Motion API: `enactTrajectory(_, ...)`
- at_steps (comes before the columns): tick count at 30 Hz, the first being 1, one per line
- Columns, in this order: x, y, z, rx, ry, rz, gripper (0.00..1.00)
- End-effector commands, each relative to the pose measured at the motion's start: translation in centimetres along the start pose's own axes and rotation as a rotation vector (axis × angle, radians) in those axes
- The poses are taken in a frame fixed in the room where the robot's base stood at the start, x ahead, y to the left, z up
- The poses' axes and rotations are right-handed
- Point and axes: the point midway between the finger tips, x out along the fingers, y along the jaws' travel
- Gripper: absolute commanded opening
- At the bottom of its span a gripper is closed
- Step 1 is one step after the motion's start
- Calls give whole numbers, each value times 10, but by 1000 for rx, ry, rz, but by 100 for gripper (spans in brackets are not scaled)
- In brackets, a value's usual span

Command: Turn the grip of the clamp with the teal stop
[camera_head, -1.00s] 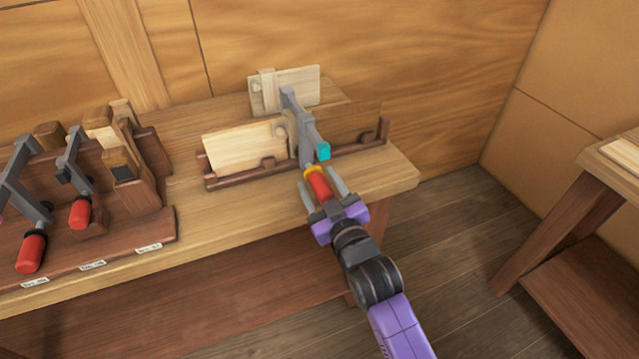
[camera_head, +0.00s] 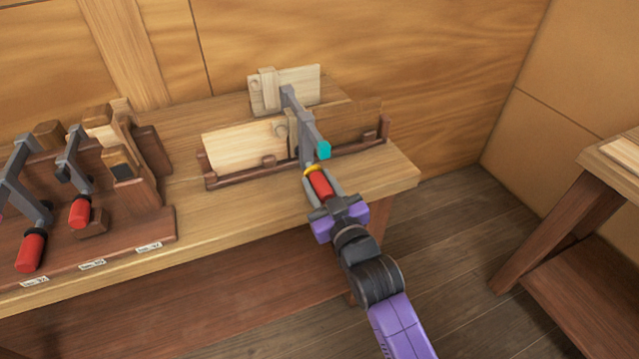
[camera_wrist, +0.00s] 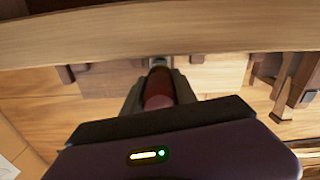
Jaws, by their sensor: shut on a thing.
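The clamp with the teal stop (camera_head: 323,150) stands on the wooden rack on the bench, its grey bar (camera_head: 304,130) set across the boards. Its red grip (camera_head: 320,184) with a yellow collar (camera_head: 312,169) points toward me. My gripper (camera_head: 323,188) is shut on the red grip, one finger on each side. In the wrist view, the grip (camera_wrist: 159,88) shows dark red between the fingers, partly hidden by my gripper body.
Two more clamps with red grips (camera_head: 80,212) (camera_head: 31,252) rest on a labelled stand (camera_head: 130,235) at the left. Pale boards (camera_head: 243,148) lean in the rack (camera_head: 232,180). Another table (camera_head: 600,190) stands at the right. The bench's front right corner is clear.

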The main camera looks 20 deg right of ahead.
Motion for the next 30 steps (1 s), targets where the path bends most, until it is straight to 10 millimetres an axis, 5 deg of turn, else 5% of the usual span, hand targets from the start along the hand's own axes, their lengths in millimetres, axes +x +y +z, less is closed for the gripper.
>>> enactTrajectory(15,0,-1,0,318,-1,-10,0)
enactTrajectory(30,0,-1,0,385,-1,-12,0)
